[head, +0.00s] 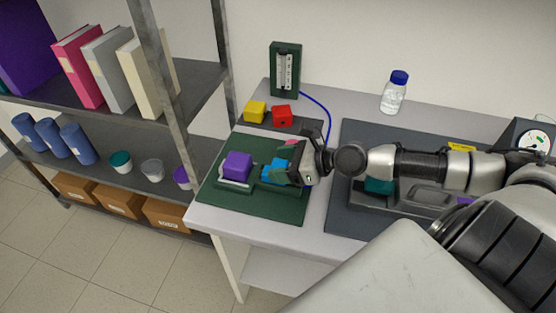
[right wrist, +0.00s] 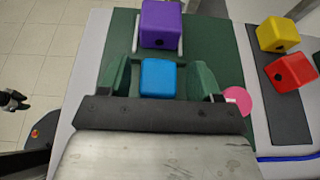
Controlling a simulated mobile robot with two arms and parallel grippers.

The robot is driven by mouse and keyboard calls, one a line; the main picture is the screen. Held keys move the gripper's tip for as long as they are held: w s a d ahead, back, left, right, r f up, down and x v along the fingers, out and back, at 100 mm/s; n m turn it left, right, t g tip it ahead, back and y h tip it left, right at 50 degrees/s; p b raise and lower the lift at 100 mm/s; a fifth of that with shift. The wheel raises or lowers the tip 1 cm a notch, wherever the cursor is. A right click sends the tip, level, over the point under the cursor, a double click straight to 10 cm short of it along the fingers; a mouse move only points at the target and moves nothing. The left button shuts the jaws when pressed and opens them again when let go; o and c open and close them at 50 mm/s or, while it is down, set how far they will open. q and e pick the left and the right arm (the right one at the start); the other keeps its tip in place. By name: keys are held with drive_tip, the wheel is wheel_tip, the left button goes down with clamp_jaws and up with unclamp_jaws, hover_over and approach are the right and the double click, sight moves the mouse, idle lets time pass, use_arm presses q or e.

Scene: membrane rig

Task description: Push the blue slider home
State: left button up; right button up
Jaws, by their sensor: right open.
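The blue slider (head: 272,171) is a blue block on the dark green base plate (head: 290,208), partly covered by my right gripper (head: 289,172) in the head view. In the right wrist view the blue slider (right wrist: 158,78) lies straight ahead of the gripper's dark edge, between two dark green upright pieces. My right gripper is open and low over the plate, close to the blue slider; I cannot tell whether it touches. A purple block (head: 237,165) sits between pale rails on the same plate, beyond the blue slider. A dark shape, apparently my left gripper (right wrist: 13,100), shows small over the floor.
A yellow block (head: 254,112) and a red block (head: 281,115) sit on a dark pad behind. A gauge (head: 286,69) with a blue tube and a blue-capped bottle (head: 394,92) stand farther back. A metal shelf (head: 130,125) is at left.

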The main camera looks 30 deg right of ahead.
use_arm(q)
drive_tip(key=shift+r, duration=0.25)
use_arm(e)
drive_tip(key=shift+w+a+f, duration=0.2)
drive_tip(key=shift+w+a, duration=0.1)
drive_tip(key=shift+a, duration=0.05)
drive_tip(key=shift+c, duration=0.3)
